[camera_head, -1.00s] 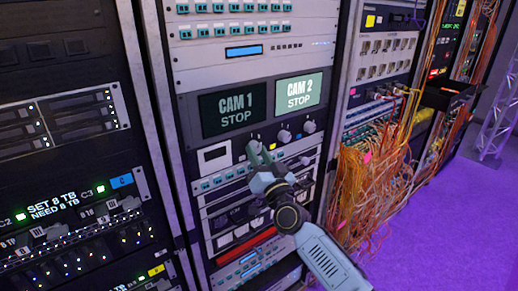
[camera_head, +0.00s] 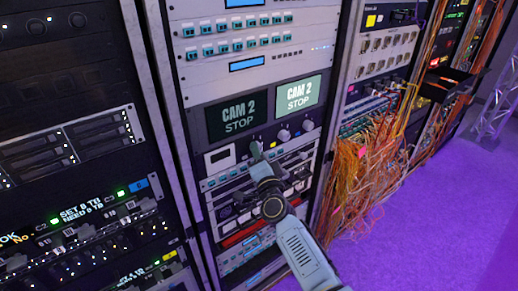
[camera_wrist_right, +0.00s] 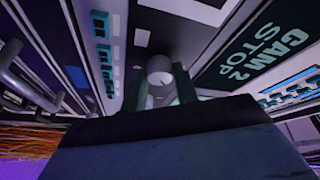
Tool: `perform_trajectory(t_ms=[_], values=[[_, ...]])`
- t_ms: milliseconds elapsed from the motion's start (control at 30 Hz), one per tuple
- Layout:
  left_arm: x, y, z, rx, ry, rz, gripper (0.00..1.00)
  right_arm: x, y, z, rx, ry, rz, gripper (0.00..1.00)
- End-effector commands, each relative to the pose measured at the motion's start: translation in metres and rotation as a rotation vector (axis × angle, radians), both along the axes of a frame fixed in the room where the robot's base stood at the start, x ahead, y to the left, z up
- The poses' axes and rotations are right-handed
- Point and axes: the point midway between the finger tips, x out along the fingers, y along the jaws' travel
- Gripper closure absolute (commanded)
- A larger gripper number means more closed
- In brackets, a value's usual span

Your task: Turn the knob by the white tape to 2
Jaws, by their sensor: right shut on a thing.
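My right gripper (camera_head: 257,152) is at the row of knobs under two screens on the rack. It is shut on the leftmost knob, which it mostly hides in the head view. In the right wrist view the pale round knob (camera_wrist_right: 160,68) sits between the two fingers. The dark left screen (camera_head: 237,116) reads "CAM 2 STOP", and the lit right screen (camera_head: 298,95) reads the same. A middle knob (camera_head: 283,135) and a right knob (camera_head: 307,125) are free. My left gripper is not in view.
Rows of teal switches (camera_head: 222,47) are above the screens. Orange cables (camera_head: 363,175) hang at the right. Open purple floor (camera_head: 435,225) lies farther right.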

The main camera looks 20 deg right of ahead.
Motion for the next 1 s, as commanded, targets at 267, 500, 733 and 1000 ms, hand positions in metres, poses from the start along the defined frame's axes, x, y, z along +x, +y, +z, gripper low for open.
perform_trajectory(t_ms=[267, 500, 733, 1000], values=[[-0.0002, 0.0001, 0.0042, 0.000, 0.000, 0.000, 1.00, 0.0000, -0.0008, 0.0001, 0.027, 0.010, -0.001, 0.93], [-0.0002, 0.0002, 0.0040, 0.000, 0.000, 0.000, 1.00, 0.0000, -0.0007, -0.0002, 0.027, 0.010, -0.001, 0.93], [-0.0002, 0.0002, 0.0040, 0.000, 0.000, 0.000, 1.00, 0.0000, -0.0006, -0.0001, 0.026, 0.010, -0.001, 0.49], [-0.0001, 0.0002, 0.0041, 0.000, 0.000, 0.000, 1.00, -0.0006, -0.0002, -0.0001, 0.026, 0.010, 0.000, 0.49]])
